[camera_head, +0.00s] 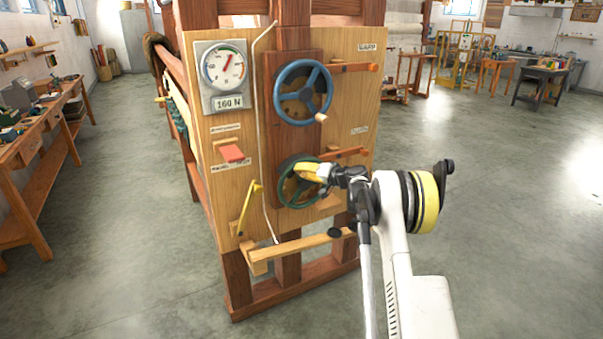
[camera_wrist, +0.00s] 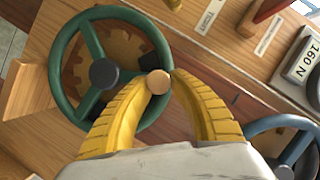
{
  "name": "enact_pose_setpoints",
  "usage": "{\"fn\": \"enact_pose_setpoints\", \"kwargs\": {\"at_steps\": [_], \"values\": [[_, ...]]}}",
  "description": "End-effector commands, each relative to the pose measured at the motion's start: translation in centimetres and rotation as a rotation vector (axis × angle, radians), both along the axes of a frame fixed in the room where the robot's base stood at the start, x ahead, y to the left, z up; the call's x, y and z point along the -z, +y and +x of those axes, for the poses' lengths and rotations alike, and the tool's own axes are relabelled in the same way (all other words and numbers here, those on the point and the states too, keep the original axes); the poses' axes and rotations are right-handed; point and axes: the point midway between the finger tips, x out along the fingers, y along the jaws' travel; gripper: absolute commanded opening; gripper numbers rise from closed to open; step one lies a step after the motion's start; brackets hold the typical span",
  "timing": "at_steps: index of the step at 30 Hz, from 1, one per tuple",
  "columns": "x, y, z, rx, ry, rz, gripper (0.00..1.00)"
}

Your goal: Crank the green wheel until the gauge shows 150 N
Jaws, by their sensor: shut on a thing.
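The green wheel (camera_head: 284,190) is on the lower part of the wooden panel, with a dark gear behind it. It also shows in the wrist view (camera_wrist: 57,75). My gripper (camera_head: 302,172) has yellow fingers, and in the wrist view (camera_wrist: 160,84) they close around the wheel's light wooden knob (camera_wrist: 158,82). The knob is at the rim's right side there; my fingers hide it in the head view. The gauge (camera_head: 208,75) is at the panel's upper left. Its plate (camera_head: 229,102) reads 160 N, and its red needle points to the upper right.
A blue wheel (camera_head: 303,92) with its own knob is above the green one. A red pedal-like block (camera_head: 231,153), a yellow lever (camera_head: 249,208) and small wooden levers (camera_head: 345,153) stick out from the panel. A wooden bar (camera_head: 300,245) is below. The floor (camera_head: 510,220) at right is clear.

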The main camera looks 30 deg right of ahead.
Motion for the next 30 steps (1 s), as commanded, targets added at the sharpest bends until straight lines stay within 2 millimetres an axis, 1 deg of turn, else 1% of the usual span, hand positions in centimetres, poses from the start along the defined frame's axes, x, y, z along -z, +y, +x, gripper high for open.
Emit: {"fn": "enact_pose_setpoints", "kwargs": {"at_steps": [7, 8, 9, 10, 19, 22, 26, 30], "values": [[-0.2, -0.1, 0.1, 0.005, -0.002, 0.001, 0.00], [-0.2, -0.1, 0.1, 0.005, -0.002, 0.001, 0.27], [-0.2, -0.1, 0.1, 0.004, -0.002, 0.001, 0.39], [-0.2, -0.1, 0.1, 0.004, -0.002, 0.001, 0.47], [-0.1, -0.1, 0.0, 0.002, -0.001, 0.000, 0.47], [-0.2, -0.3, -0.6, 0.003, -0.001, -0.001, 0.47], [-0.8, -1.0, -2.6, 0.003, 0.000, 0.000, 0.47], [-1.6, -2.1, -5.5, 0.004, 0.000, -0.001, 0.47]]}}
